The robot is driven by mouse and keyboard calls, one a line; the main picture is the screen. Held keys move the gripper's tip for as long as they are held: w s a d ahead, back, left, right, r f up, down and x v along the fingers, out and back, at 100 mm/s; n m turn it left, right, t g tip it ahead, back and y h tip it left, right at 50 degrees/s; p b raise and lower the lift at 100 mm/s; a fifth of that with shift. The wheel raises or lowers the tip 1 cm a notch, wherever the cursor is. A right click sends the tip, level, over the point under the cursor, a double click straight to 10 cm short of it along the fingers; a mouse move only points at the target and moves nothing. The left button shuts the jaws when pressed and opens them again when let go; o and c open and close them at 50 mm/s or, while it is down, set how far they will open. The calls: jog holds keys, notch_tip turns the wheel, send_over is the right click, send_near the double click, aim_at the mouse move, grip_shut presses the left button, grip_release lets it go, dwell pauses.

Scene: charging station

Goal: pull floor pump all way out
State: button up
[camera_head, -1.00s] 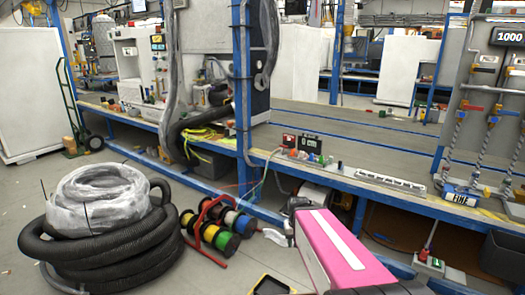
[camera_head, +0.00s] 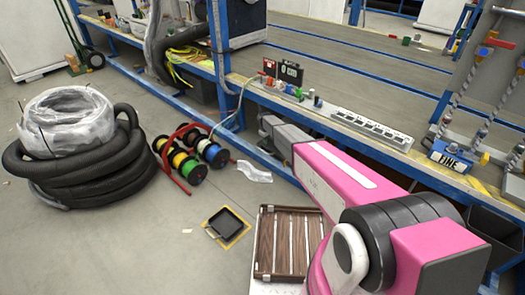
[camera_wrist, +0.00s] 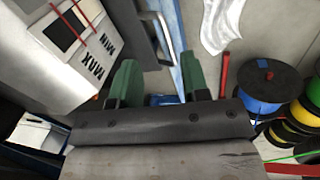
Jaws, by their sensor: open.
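My gripper (camera_wrist: 160,86) has two green fingers spread apart with nothing between them. In the head view its grey end (camera_head: 283,138) reaches under the front edge of the bench, and its fingers are hidden. A pale boxy unit with MAX and MIN labels (camera_wrist: 72,48) lies at the upper left of the wrist view, beyond the left finger. A grey bar like a handle (camera_wrist: 150,36) runs beside it, ahead of the fingers and apart from them. I cannot tell for certain whether this unit is the floor pump. In the head view my arm and the bench hide that area.
A blue-framed bench (camera_head: 360,150) runs across the right. Cable spools (camera_head: 190,155) on a red stand and a crumpled white sheet (camera_head: 255,172) lie near my gripper. Coiled black hose (camera_head: 85,165) stands at left.

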jog(key=n, duration=0.1)
send_near(263, 151)
jog(key=f, duration=0.3)
jog(key=w+f, duration=0.1)
jog(key=f, duration=0.4)
jog(key=shift+w+d+f, duration=0.3)
jog(key=shift+w+d, duration=0.1)
grip_shut()
